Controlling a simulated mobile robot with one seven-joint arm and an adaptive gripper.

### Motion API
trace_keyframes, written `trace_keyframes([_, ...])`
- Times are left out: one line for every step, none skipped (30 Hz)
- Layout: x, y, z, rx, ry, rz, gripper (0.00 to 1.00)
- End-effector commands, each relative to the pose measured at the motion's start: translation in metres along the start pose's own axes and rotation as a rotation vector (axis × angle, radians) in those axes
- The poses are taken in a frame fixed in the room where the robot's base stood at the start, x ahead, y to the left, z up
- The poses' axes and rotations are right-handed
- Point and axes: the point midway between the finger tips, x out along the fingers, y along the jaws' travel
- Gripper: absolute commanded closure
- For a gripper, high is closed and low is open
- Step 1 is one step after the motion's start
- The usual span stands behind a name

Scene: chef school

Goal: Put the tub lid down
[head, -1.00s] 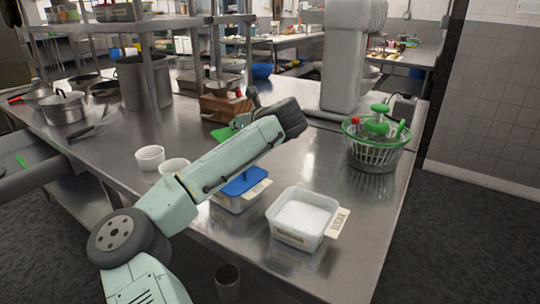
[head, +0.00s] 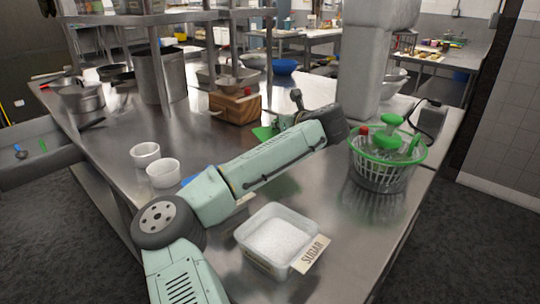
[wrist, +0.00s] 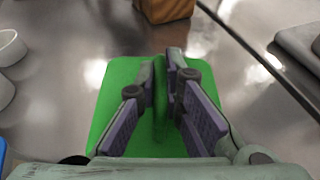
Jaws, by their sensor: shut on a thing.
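My gripper (wrist: 160,88) is shut on the upright ridge of a flat green tub lid (wrist: 117,90). In the head view the lid (head: 265,132) shows only in part behind my forearm, near the wooden box. I cannot tell whether it touches the counter. An open clear tub of white sugar (head: 272,238), with a SUGAR label, stands on the near counter without a lid. A blue-lidded tub (head: 188,181) is mostly hidden behind my arm.
Two white bowls (head: 163,173) stand left of my arm. A wooden box (head: 235,106) sits beyond the lid. A green and clear salad spinner (head: 385,165) stands at the right. The steel counter (head: 335,215) is bare between sugar tub and spinner.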

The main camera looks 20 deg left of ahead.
Motion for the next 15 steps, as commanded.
trace_keyframes([0.003,0.000,-0.009,0.003,0.003,0.000,1.00])
trace_keyframes([0.005,0.001,-0.014,0.003,0.002,0.001,1.00])
trace_keyframes([0.008,0.001,-0.021,0.002,0.003,0.001,1.00])
trace_keyframes([0.010,0.001,-0.025,0.002,0.003,0.001,1.00])
trace_keyframes([0.012,0.001,-0.029,0.002,0.002,0.001,1.00])
trace_keyframes([0.013,0.001,-0.033,0.001,0.001,0.000,1.00])
trace_keyframes([0.015,0.001,-0.035,0.001,0.000,0.000,1.00])
trace_keyframes([0.015,0.000,-0.038,0.001,0.000,0.000,1.00])
trace_keyframes([0.017,0.000,-0.040,0.001,0.001,0.000,1.00])
trace_keyframes([0.017,0.000,-0.042,0.001,0.001,0.000,1.00])
trace_keyframes([0.018,0.000,-0.044,0.001,0.001,0.000,1.00])
trace_keyframes([0.020,0.001,-0.048,0.001,0.001,0.001,1.00])
trace_keyframes([0.021,0.001,-0.051,0.002,0.001,0.001,1.00])
trace_keyframes([0.023,0.001,-0.055,0.003,0.002,0.001,1.00])
trace_keyframes([0.025,0.001,-0.061,0.002,0.002,0.001,1.00])
